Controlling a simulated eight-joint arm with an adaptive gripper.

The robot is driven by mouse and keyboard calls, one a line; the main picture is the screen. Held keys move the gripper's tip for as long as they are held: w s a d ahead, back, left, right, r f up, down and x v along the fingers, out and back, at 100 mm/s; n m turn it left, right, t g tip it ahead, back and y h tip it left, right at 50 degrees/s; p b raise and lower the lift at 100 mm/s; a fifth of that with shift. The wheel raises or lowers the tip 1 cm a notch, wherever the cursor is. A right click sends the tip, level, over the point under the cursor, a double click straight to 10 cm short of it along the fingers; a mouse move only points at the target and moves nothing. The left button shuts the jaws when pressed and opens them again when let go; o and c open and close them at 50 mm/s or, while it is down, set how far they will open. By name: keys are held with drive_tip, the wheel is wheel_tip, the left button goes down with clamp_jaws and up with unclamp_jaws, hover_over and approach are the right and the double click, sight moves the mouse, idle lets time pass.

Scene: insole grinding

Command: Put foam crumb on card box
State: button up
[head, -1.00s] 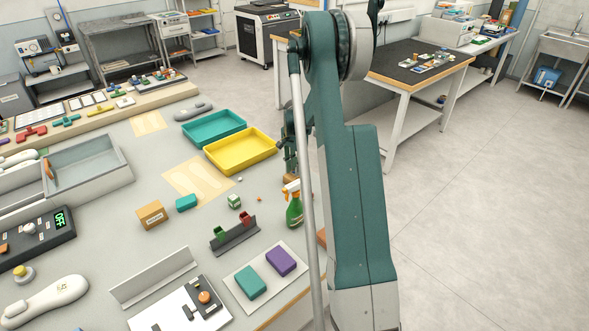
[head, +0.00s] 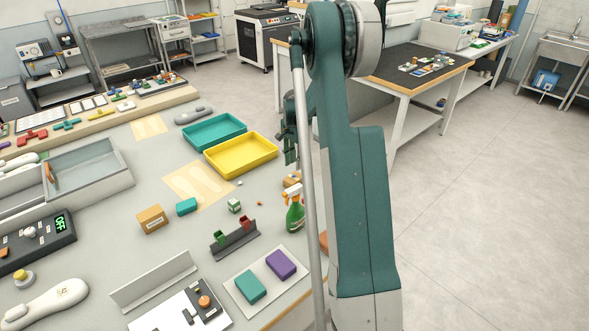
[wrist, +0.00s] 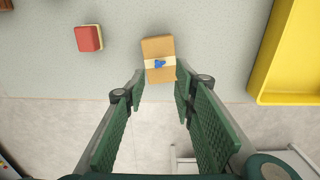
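A tan card box (wrist: 157,47) with a pale band across its top sits near the table edge in the wrist view. A small blue irregular piece (wrist: 160,63), which looks like the foam crumb, appears to rest on that band. My gripper (wrist: 160,86) is open, its two green fingers spread on either side below the box in the picture, with nothing between them. In the head view my gripper (head: 290,152) hangs above the box (head: 292,180), partly hidden behind my arm.
The yellow tray (wrist: 296,60) is to the right of the box, and a red and cream block (wrist: 88,38) to the left. A green spray bottle (head: 295,210) stands close to the box in the head view. A labelled brown box (head: 152,219) is farther left.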

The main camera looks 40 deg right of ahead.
sight(294, 175)
wheel_tip(294, 175, up, 6)
drive_tip(key=shift+r, duration=0.2)
idle(0.3)
drive_tip(key=shift+a, duration=0.1)
idle(0.4)
drive_tip(key=s+a+r+n+t, duration=0.1)
drive_tip(key=s+a+r+n, duration=0.25)
drive_tip(key=a+r, duration=0.45)
drive_tip(key=s+a+r+n+t+h, duration=0.15)
drive_tip(key=s+a+r, duration=0.3)
drive_tip(key=a, duration=0.65)
drive_tip(key=s+a+r+n+t+y, duration=0.1)
drive_tip(key=s+a+r+n, duration=0.2)
drive_tip(key=a+r, duration=0.5)
drive_tip(key=s+a+f+n+t, duration=0.2)
drive_tip(key=s+a+n, duration=0.8)
drive_tip(key=s+a, duration=1.1)
drive_tip(key=shift+s+a+t, duration=0.15)
drive_tip(key=shift+s+t, duration=0.7)
drive_tip(key=shift+s, duration=0.75)
